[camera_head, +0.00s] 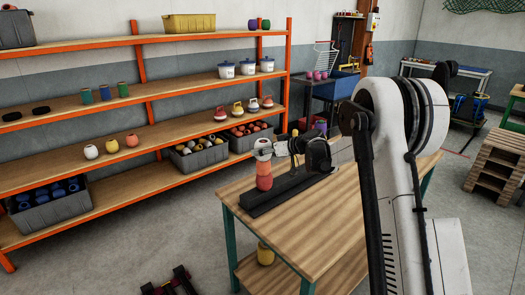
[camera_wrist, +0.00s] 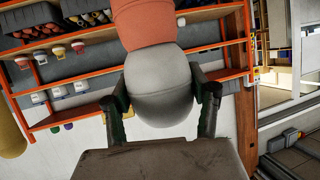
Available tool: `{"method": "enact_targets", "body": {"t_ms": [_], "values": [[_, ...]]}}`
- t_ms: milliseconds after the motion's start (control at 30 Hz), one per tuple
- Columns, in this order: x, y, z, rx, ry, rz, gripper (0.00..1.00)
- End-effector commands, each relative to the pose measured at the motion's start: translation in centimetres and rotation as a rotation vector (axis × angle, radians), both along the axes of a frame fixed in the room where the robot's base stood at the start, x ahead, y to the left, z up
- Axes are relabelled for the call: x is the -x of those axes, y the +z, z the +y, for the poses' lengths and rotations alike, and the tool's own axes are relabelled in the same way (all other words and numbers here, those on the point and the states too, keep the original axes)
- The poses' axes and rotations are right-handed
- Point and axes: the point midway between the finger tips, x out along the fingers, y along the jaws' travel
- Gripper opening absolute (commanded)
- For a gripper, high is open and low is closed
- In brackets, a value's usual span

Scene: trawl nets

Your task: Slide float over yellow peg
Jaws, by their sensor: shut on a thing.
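A pale grey float (camera_wrist: 158,85) is held between the two fingers of my gripper (camera_wrist: 163,98) in the wrist view. In the head view the float (camera_head: 263,148) is at the end of my gripper (camera_head: 272,146), above the dark board on the table. An orange-red float (camera_head: 264,176) stands on that board (camera_head: 292,190) directly under the grey one. The wrist picture is upside down, so the orange float (camera_wrist: 145,20) shows above the grey one there. The two appear to touch or nearly touch.
The wooden table (camera_head: 310,228) has free room in front of the board. An orange-framed shelf (camera_head: 142,90) with floats, buckets and crates stands behind at left. A yellow float (camera_head: 265,254) is on the table's lower shelf. A pallet stack (camera_head: 495,165) is far right.

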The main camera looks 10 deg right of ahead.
Motion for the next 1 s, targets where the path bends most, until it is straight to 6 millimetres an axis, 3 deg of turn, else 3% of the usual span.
{"method": "enact_targets", "body": {"t_ms": [33,167,467,1000], "values": [[0.0,0.0,0.0,0.000,0.000,0.000,0.39],[0.0,0.0,0.0,0.000,0.000,0.000,0.24],[0.0,0.8,0.0,0.000,0.000,0.000,0.24],[0.0,4.5,0.0,0.000,0.000,0.000,0.24]]}}
